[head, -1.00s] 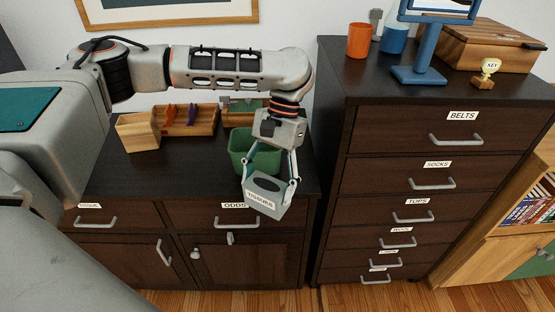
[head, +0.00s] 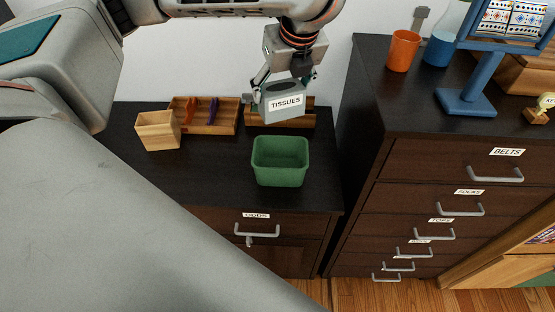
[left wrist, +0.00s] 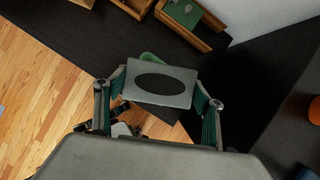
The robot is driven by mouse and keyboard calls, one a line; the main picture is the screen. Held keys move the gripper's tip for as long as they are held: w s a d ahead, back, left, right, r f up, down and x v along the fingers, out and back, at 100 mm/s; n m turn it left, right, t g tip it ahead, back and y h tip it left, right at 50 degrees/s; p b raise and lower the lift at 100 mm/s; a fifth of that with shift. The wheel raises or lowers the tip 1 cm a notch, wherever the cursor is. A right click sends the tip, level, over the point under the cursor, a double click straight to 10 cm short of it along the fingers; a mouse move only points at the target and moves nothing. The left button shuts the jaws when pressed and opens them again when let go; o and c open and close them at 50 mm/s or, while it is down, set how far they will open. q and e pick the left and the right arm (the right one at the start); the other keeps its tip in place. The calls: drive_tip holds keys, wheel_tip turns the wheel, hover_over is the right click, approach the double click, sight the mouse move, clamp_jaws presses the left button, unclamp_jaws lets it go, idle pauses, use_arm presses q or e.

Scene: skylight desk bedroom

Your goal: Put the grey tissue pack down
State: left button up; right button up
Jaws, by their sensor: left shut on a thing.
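The grey tissue pack (head: 284,104), labelled TISSUES, is held in the air above the dark low cabinet (head: 215,187). My left gripper (head: 285,88) is shut on it, with a finger at each side. In the head view the pack appears just above and behind the green bin (head: 280,165), and covers part of a wooden tray (head: 262,121). In the left wrist view the pack (left wrist: 183,90) shows its dark oval opening between the fingers (left wrist: 158,92). It hides most of the green bin (left wrist: 148,57) there. My right gripper is not in view.
A wooden box (head: 158,131) and a divided wooden tray (head: 228,119) stand left on the cabinet. A taller dark chest (head: 420,150) rises at right, with an orange cup (head: 403,50) and blue stand (head: 466,101). The cabinet top around the bin's front is clear.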

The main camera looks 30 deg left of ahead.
use_arm(q)
drive_tip(key=shift+a+f, duration=0.1)
drive_tip(key=shift+f, duration=0.1)
wheel_tip(320, 180, down, 19)
drive_tip(key=b, duration=0.4)
drive_tip(key=shift+f, duration=0.2)
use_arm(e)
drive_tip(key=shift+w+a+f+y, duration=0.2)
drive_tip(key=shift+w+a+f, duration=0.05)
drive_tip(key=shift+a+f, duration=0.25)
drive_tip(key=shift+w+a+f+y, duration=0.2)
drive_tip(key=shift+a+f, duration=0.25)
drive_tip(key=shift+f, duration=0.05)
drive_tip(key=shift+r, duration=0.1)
use_arm(q)
drive_tip(key=shift+f, duration=0.6)
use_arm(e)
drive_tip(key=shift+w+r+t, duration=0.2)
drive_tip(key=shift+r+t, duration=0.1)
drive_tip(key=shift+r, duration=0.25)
use_arm(q)
drive_tip(key=o, duration=0.6)
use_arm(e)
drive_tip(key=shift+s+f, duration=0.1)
